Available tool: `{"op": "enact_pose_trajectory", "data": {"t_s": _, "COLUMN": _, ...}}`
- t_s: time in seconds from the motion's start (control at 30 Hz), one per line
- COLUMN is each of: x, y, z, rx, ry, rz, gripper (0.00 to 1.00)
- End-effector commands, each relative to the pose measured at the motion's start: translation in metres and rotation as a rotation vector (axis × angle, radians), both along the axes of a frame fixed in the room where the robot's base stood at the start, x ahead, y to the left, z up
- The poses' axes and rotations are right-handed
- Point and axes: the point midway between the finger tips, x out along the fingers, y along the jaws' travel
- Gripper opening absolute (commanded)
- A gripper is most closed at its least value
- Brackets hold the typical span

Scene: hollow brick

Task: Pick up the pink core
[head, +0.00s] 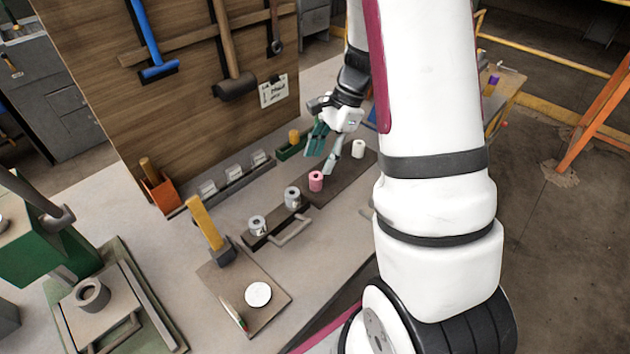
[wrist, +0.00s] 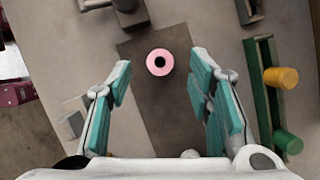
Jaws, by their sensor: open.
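The pink core (head: 316,181) is a short pink cylinder with a hole in its top. It stands upright on a dark mat (head: 335,182) on the workbench. In the wrist view the pink core (wrist: 160,62) shows from above, beyond the fingertips and roughly midway between them. My gripper (head: 325,160) is open and empty, above and just behind the core in the head view. In the wrist view its teal-padded fingers (wrist: 160,72) are spread on both sides, and neither is seen touching the core.
A white core (head: 358,149) stands on the mat to the right. Grey cylinders (head: 292,196) stand on a dark handled tray to the left. A green bin (head: 291,149) with a yellow cylinder (wrist: 281,78) lies behind. A tool board (head: 190,90) rises at the back.

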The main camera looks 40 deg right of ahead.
Motion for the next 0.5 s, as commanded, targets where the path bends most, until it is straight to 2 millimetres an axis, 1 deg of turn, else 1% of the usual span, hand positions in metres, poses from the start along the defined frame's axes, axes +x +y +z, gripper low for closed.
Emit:
{"op": "enact_pose_trajectory", "data": {"t_s": 0.03, "x": 0.000, "y": 0.003, "z": -0.006, "rx": 0.000, "ry": 0.002, "rz": 0.001, "gripper": 0.47}}
{"op": "enact_pose_trajectory", "data": {"t_s": 0.27, "x": 0.000, "y": 0.007, "z": -0.020, "rx": 0.000, "ry": 0.002, "rz": 0.001, "gripper": 0.47}}
{"op": "enact_pose_trajectory", "data": {"t_s": 0.5, "x": 0.002, "y": 0.017, "z": -0.052, "rx": 0.001, "ry": 0.002, "rz": 0.002, "gripper": 0.47}}
